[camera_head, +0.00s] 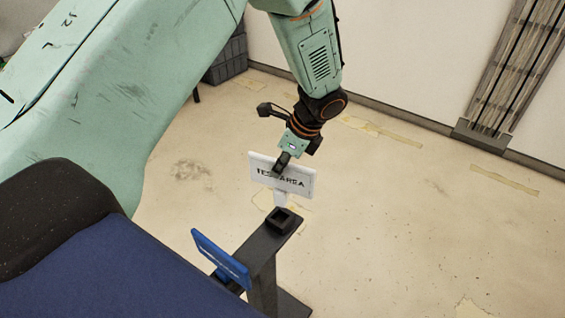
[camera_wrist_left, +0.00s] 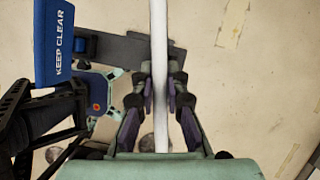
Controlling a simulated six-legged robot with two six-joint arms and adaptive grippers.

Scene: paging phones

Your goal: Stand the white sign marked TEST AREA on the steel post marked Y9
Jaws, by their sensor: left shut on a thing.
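The white sign (camera_head: 300,183) marked TEST AREA is held upright, slightly tilted in the head view, with a short white stem below its plate. My left gripper (camera_head: 281,164) is shut on the sign's upper edge and covers part of its lettering. In the left wrist view the sign (camera_wrist_left: 159,60) shows edge-on between the fingers (camera_wrist_left: 160,98). Just below the stem is a dark steel post (camera_head: 262,262) with a square socket (camera_head: 280,219) on top. I cannot tell whether the stem touches the socket. No Y9 marking is readable. My right gripper is out of view.
A blue sign (camera_head: 220,260) stands beside the post at its left; it reads KEEP CLEAR in the left wrist view (camera_wrist_left: 55,40). A dark grey crate (camera_head: 228,62) stands at the back wall. The floor right of the post is clear.

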